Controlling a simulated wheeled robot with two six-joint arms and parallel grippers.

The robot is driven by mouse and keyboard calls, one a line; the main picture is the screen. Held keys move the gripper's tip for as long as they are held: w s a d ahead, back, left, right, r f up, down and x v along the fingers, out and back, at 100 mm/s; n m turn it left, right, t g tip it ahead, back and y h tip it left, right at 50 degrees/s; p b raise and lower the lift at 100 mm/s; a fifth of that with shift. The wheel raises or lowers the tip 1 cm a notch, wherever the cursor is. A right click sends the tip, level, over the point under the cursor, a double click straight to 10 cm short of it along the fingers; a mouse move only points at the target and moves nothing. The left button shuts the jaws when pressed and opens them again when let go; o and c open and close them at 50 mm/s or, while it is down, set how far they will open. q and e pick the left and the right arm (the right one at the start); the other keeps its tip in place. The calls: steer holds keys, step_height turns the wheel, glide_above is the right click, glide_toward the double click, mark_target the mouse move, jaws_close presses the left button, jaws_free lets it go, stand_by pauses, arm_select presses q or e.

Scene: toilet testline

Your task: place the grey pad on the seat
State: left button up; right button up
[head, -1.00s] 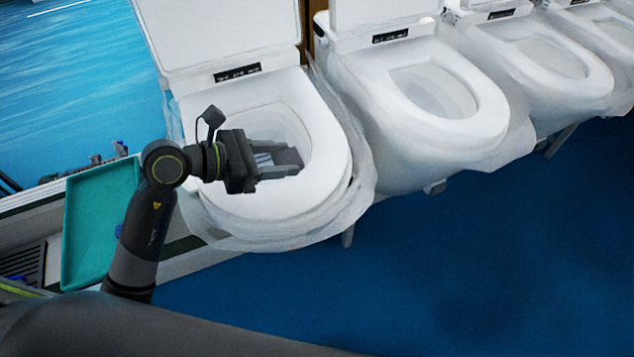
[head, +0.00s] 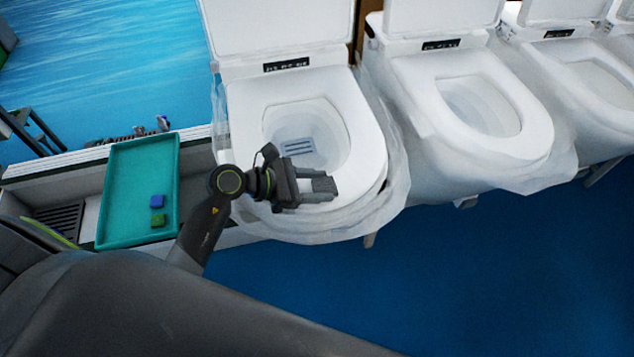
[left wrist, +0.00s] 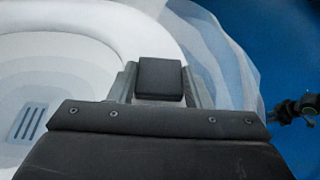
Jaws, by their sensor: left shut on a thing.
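The grey pad (left wrist: 160,78) is a small dark square block held between the fingers of my left gripper (head: 312,188). In the head view the pad (head: 324,185) is hard to tell from the dark fingers. My left gripper is shut on it, over the front part of the white seat (head: 362,135) of the nearest toilet. The seat (left wrist: 150,48) also shows behind the fingers in the left wrist view. Whether the pad touches the seat cannot be told. A dark mechanical part, perhaps my right gripper (left wrist: 300,106), shows small at the right edge of the left wrist view.
A slotted plate (head: 296,147) lies in the bowl. Clear plastic wraps the toilet. More toilets (head: 480,100) stand to the right; blue floor is clear.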

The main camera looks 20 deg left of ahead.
arm_select(q)
steer(key=shift+f, duration=0.2)
steer(key=o, duration=0.9)
steer(key=shift+r, duration=0.1)
steer(key=shift+o, duration=0.2)
steer(key=shift+r, duration=0.25)
steer(key=b+v, duration=0.2)
steer(key=v, duration=0.7)
steer(key=shift+s+a+f+b, duration=0.1)
steer(key=shift+a+f+b, duration=0.1)
steer(key=shift+b, duration=0.2)
steer(key=shift+v, duration=1.3)
steer(key=shift+r, duration=0.15)
